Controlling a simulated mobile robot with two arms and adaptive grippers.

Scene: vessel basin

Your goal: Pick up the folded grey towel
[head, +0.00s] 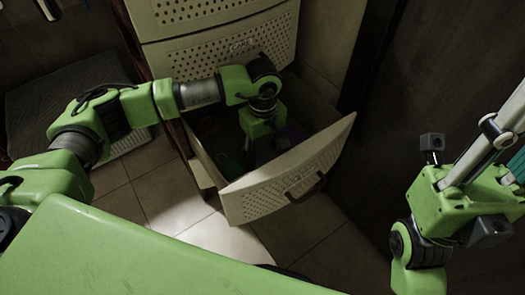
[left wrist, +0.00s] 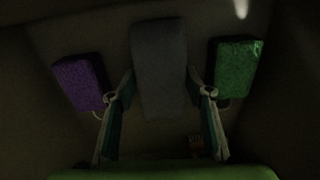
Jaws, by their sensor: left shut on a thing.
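The folded grey towel (left wrist: 158,68) is a dark grey block in the middle of the left wrist view, with its near end between the two fingers. My left gripper (left wrist: 158,85) is shut on the towel's sides. In the head view my left gripper (head: 263,128) points down into the pulled-out drawer (head: 285,178). The towel is hard to make out there, in shadow behind the gripper. My right gripper (head: 512,138) is at the right edge, its fingers apart and their tips cut off; it looks open and empty.
A purple folded thing (left wrist: 80,82) lies left of the towel and a green one (left wrist: 238,66) right of it. The drawer walls stand close around them. The perforated cabinet front (head: 215,55) rises behind. Tiled floor (head: 205,228) is clear in front.

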